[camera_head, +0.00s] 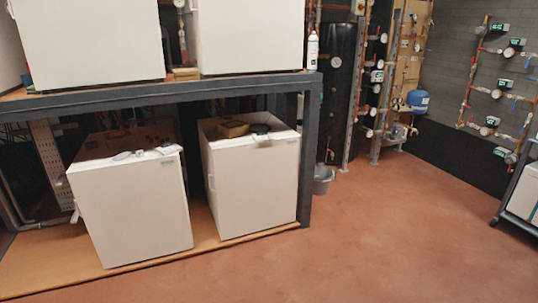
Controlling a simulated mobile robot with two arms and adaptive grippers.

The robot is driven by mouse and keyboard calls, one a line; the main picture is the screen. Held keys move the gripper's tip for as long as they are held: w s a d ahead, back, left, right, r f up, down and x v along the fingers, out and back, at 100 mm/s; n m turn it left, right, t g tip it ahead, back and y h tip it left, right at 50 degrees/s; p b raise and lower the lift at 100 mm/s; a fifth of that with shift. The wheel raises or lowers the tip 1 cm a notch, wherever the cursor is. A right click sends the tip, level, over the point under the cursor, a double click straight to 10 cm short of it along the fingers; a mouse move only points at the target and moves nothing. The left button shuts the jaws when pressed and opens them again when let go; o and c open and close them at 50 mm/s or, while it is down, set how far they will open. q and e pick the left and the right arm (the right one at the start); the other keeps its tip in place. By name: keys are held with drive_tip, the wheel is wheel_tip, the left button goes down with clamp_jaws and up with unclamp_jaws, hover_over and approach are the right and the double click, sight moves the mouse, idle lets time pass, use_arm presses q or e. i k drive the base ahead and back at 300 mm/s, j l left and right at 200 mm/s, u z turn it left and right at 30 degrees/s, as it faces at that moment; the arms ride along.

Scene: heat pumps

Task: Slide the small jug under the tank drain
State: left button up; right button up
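A dark, tall tank (341,75) stands at the back, just right of the metal rack. A small grey bucket-like container (323,182) stands upright on the floor in front of the tank's base, close to the rack's right post. It may be the small jug; I cannot tell for certain. The tank's drain is too small to make out clearly, and the rack post hides part of the tank's left side. Neither of my grippers is in view.
The dark rack (296,78) fills the left side, with white units (257,185) on its lower wooden shelf and more on top. Pipes with gauges and a blue vessel (417,100) line the back. A white unit stands at the right edge. The reddish floor (400,230) between is clear.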

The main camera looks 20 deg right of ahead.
sight(334, 169)
drive_tip(key=i+l+z, duration=0.85)
drive_tip(key=i, duration=0.15)
drive_tip(key=i+l+z, duration=0.15)
drive_tip(key=i+z, duration=0.3)
drive_tip(key=i+l+z, duration=0.15)
drive_tip(key=i, duration=0.7)
drive_tip(key=i+j+z, duration=0.2)
drive_tip(key=i, duration=0.6)
drive_tip(key=i+z, duration=0.15)
drive_tip(key=i, duration=0.7)
drive_tip(key=i+u, duration=0.1)
drive_tip(key=i, duration=0.45)
drive_tip(key=i+l+u, duration=0.1)
drive_tip(key=i, duration=0.45)
drive_tip(key=i+l+u, duration=0.15)
drive_tip(key=i, duration=0.35)
